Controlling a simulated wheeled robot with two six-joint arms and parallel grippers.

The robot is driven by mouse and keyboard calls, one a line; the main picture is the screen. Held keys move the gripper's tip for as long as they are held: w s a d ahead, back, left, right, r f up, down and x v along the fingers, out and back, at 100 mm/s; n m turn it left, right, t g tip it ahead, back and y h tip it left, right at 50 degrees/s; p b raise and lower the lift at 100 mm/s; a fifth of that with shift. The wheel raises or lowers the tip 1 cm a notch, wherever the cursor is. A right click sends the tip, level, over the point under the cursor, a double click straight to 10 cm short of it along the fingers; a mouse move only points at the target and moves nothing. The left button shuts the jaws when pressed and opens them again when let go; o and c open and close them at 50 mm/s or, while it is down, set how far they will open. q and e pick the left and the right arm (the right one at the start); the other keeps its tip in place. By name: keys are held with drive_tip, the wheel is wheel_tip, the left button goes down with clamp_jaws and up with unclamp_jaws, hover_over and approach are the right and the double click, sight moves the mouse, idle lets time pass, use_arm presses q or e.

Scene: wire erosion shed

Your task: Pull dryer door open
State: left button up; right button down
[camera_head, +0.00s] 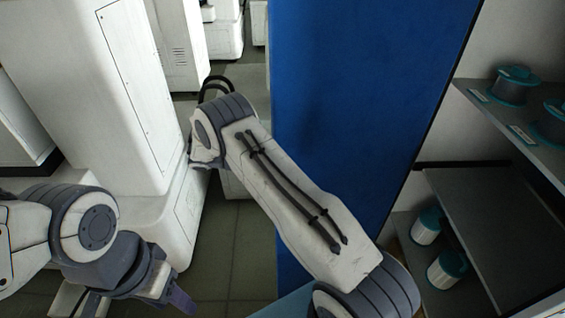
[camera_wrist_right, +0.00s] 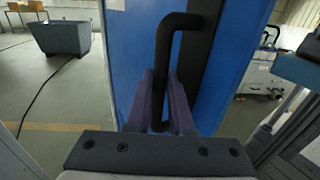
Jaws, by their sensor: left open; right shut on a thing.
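A tall blue panel (camera_head: 345,90), which looks like the dryer, fills the middle of the head view. In the right wrist view a blue door face (camera_wrist_right: 130,50) carries a black bar handle (camera_wrist_right: 182,20). My right gripper (camera_wrist_right: 163,88) is shut on the handle's upright bar, with a purple finger on each side of it. In the head view my right arm crosses in front of the blue panel and its gripper is hidden. A dark upright strip lies behind the handle; I cannot tell whether the door is ajar. My left gripper (camera_head: 135,298) is open and empty at the lower left.
A white machine cabinet (camera_head: 95,75) stands at the left, near my left arm. A shelf (camera_head: 470,205) with several wire spools (camera_head: 512,88) is at the right.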

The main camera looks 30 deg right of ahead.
use_arm(q)
drive_tip(key=shift+w+d, duration=0.1)
drive_tip(key=shift+w, duration=0.1)
use_arm(e)
drive_tip(key=shift+w+d, duration=0.15)
drive_tip(key=shift+w, duration=0.05)
drive_tip(key=c, duration=0.8)
unclamp_jaws()
